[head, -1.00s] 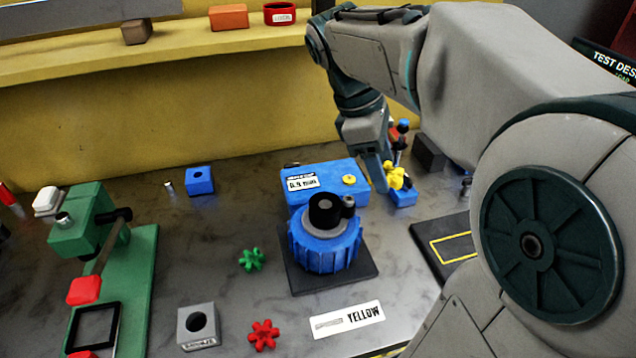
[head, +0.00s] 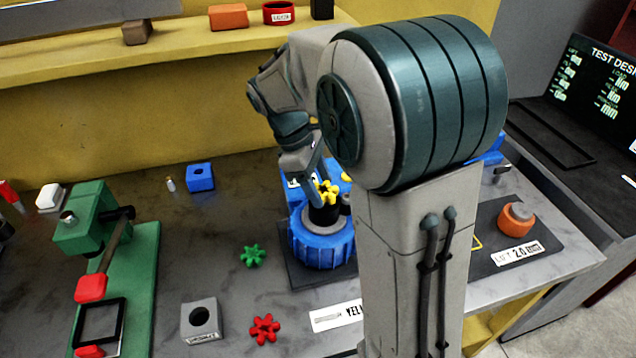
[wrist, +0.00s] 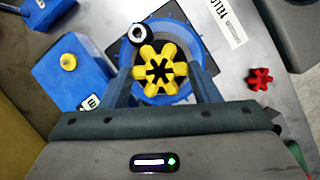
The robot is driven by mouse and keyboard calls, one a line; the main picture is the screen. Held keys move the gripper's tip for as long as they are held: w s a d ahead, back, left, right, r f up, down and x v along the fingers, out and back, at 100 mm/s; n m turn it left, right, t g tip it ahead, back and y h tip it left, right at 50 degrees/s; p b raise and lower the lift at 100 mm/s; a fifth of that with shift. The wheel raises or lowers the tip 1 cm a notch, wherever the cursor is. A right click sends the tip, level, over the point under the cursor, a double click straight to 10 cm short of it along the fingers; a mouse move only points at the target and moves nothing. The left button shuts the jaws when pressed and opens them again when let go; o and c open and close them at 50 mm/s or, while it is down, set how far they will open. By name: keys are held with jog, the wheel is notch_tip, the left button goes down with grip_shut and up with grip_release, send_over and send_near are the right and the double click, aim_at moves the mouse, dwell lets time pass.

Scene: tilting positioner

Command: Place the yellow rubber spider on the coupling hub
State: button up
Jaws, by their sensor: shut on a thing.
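The yellow rubber spider (head: 327,191) is held in my gripper (head: 316,190), right at the black coupling hub (head: 322,214) on the blue ribbed motor (head: 318,246). In the wrist view the yellow spider (wrist: 159,69) lies between the two fingers of my gripper (wrist: 160,75), over the middle of the blue ribbed body (wrist: 186,92). It hides most of the hub there. I cannot tell whether the spider touches the hub. A label reading YELLOW (head: 337,316) lies in front of the motor, partly behind my arm.
A green spider (head: 252,257) and a red spider (head: 264,329) lie to the left of the motor. A grey block with a hole (head: 201,321) and a green press (head: 110,255) stand farther left. A blue box (wrist: 78,72) is close beside the motor.

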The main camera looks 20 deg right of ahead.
jog(key=shift+f, duration=0.35)
jog(key=shift+f, duration=0.15)
jog(key=o, duration=1)
